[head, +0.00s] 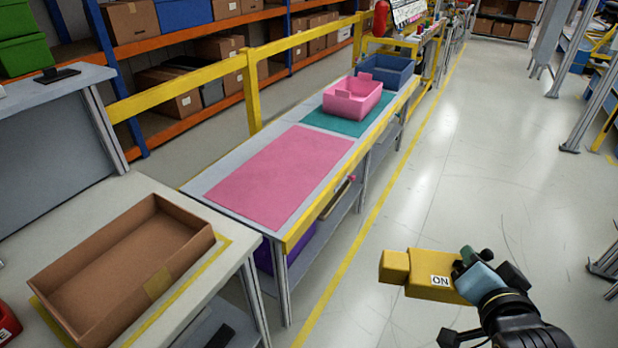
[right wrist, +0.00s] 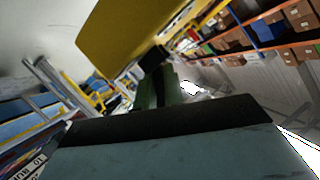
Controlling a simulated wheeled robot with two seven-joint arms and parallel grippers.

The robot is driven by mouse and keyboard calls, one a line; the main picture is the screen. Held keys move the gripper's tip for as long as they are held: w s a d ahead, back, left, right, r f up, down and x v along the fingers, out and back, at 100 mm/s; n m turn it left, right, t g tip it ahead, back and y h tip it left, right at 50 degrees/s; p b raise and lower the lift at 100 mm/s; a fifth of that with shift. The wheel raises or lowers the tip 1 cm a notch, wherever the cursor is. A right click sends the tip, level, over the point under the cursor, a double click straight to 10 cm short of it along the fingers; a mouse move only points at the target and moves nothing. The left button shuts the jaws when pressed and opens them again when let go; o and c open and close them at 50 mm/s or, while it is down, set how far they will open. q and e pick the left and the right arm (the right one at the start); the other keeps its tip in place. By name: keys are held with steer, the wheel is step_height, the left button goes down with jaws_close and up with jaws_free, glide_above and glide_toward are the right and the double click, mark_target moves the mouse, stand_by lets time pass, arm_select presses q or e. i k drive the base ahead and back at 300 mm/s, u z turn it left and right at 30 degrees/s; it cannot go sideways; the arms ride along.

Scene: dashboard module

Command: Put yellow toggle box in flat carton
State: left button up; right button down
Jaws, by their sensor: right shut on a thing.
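The yellow toggle box (head: 428,272), with a white "ON" label, is held in the air over the floor at the lower right of the head view. My right gripper (head: 468,274) is shut on its right end. In the right wrist view the box (right wrist: 125,35) fills the top, beyond the gripper (right wrist: 160,85). The flat carton (head: 196,246) is an open, shallow brown box on the near table at the lower left. It looks empty, and the held box is well to its right. My left gripper is not in view.
The near table (head: 135,190) has yellow tape around the carton. A long bench beyond it has a pink mat (head: 285,175), a pink bin (head: 352,98) on a green mat, and a blue-grey bin (head: 388,70). Open floor lies to the right. A red object (head: 8,322) shows at the left edge.

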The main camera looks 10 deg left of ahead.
mark_target(126, 267)
steer(key=u, duration=0.05)
steer(key=i, duration=0.4)
steer(key=u, duration=2.2)
